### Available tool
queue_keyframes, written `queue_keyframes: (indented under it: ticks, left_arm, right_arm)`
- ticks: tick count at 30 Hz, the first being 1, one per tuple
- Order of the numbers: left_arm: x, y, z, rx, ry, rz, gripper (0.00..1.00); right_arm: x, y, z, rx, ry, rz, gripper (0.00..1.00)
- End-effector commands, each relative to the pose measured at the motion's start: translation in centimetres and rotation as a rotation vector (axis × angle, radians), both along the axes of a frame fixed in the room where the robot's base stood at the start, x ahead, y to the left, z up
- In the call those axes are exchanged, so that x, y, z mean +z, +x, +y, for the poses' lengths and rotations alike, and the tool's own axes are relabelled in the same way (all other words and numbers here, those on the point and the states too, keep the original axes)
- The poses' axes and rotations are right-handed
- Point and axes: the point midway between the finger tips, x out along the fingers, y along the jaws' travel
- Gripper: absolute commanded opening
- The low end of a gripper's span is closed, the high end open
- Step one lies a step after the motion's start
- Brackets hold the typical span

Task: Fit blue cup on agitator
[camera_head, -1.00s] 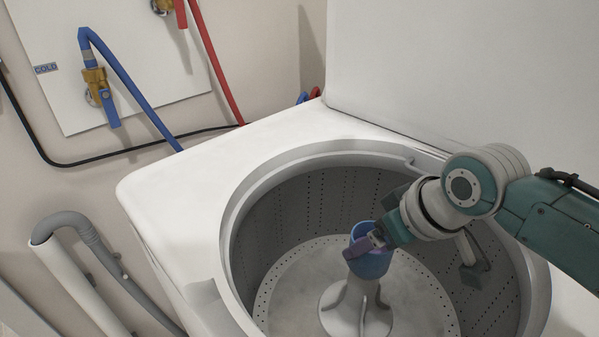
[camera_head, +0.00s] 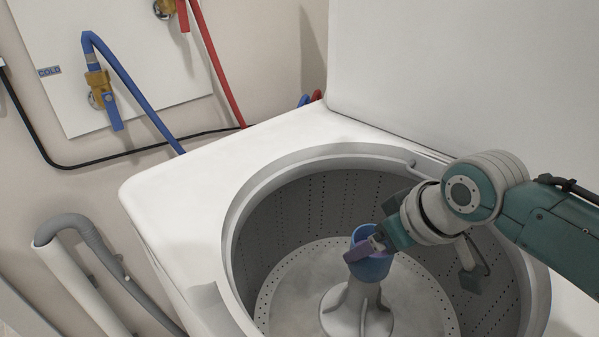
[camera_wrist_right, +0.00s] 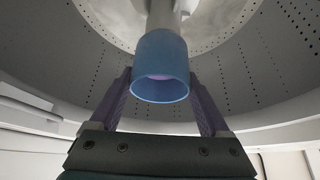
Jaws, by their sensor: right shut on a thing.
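The blue cup (camera_head: 374,268) is at the top of the pale agitator (camera_head: 357,306), inside the washer drum. Its open rim faces up and shows a purplish inside. In the right wrist view the cup (camera_wrist_right: 160,62) hangs between the two purple fingers of my right gripper (camera_wrist_right: 160,80), with the agitator post (camera_wrist_right: 165,15) directly beyond its base. My right gripper (camera_head: 364,248) is shut on the cup, reaching in from the right. Whether the cup is fully seated is hidden. My left gripper is not in view.
The drum wall (camera_head: 300,215) rings the agitator, with open room to the left of the cup. The washer's white top (camera_head: 190,185) surrounds the opening. A grey drain hose (camera_head: 85,230) and blue and red supply hoses (camera_head: 130,85) are at the left.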

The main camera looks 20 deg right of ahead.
Motion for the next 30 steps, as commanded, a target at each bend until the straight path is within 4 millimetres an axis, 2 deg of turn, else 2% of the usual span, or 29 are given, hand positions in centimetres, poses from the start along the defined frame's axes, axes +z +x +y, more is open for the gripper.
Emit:
queue_keyframes:
  ticks: [18,19,22,30]
  left_arm:
    - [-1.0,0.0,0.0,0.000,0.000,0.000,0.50]
    - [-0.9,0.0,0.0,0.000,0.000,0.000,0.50]
    - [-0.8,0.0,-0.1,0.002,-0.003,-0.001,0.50]
    - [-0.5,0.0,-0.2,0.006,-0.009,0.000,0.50]
  right_arm:
    - [-1.3,0.0,0.0,0.000,0.000,-0.001,0.17]
    - [-1.2,0.0,0.0,0.000,0.000,-0.001,0.83]
    - [-1.2,0.0,0.0,0.000,0.000,-0.001,0.93]
    - [-0.9,-0.1,0.0,0.000,0.000,0.000,0.93]
